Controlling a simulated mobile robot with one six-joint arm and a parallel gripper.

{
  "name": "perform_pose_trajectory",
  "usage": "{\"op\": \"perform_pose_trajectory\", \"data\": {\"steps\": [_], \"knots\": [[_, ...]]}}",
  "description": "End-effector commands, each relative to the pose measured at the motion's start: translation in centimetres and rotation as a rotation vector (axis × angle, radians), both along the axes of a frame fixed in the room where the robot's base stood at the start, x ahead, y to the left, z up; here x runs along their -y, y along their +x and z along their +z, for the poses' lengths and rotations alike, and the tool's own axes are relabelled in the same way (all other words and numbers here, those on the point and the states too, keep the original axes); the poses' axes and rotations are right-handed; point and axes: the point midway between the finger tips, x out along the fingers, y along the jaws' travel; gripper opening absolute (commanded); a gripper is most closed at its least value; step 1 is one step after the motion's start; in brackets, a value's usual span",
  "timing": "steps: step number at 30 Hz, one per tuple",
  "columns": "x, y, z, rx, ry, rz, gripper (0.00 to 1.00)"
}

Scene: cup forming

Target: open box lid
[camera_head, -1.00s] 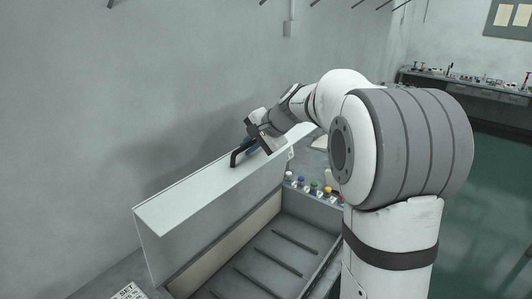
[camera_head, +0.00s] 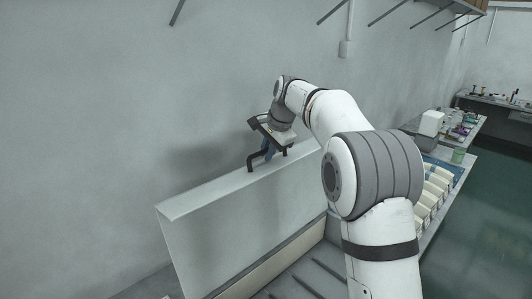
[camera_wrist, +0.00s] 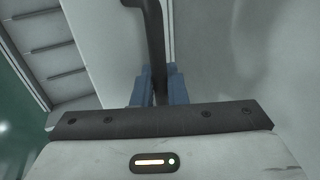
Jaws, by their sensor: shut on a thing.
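The box lid (camera_head: 240,222) is a pale grey panel with a folded edge, standing raised and nearly upright by the wall in the head view. Its dark handle (camera_head: 253,163) sits on the folded edge. My gripper (camera_head: 268,150) is at the handle, and its blue fingers are shut on it. In the wrist view the dark handle bar (camera_wrist: 156,45) runs between the blue fingers of my gripper (camera_wrist: 159,84). The open box (camera_head: 312,262) shows below the lid, with dark ribs inside. Part of the box is hidden behind my arm.
The grey wall (camera_head: 130,110) stands close behind the lid. Green floor (camera_head: 490,230) is clear at the far right.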

Motion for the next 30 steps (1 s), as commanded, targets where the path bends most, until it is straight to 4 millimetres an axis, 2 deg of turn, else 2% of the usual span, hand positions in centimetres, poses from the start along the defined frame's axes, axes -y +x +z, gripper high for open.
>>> {"op": "perform_pose_trajectory", "data": {"steps": [1, 7, 8, 14, 23, 26, 30], "knots": [[0.4, 0.3, 0.8, 0.022, -0.001, -0.006, 0.00], [0.1, 0.3, 0.9, 0.023, -0.001, -0.001, 0.00], [0.1, 0.3, 0.9, 0.023, -0.001, -0.001, 0.13], [-0.3, 0.1, 0.6, 0.015, 0.000, 0.005, 0.30], [-0.5, -0.1, 0.4, 0.009, 0.001, 0.009, 0.30], [-0.3, -0.3, 1.1, 0.010, 0.001, 0.009, 0.30], [0.3, -0.9, 3.2, 0.013, 0.001, 0.008, 0.30]]}}
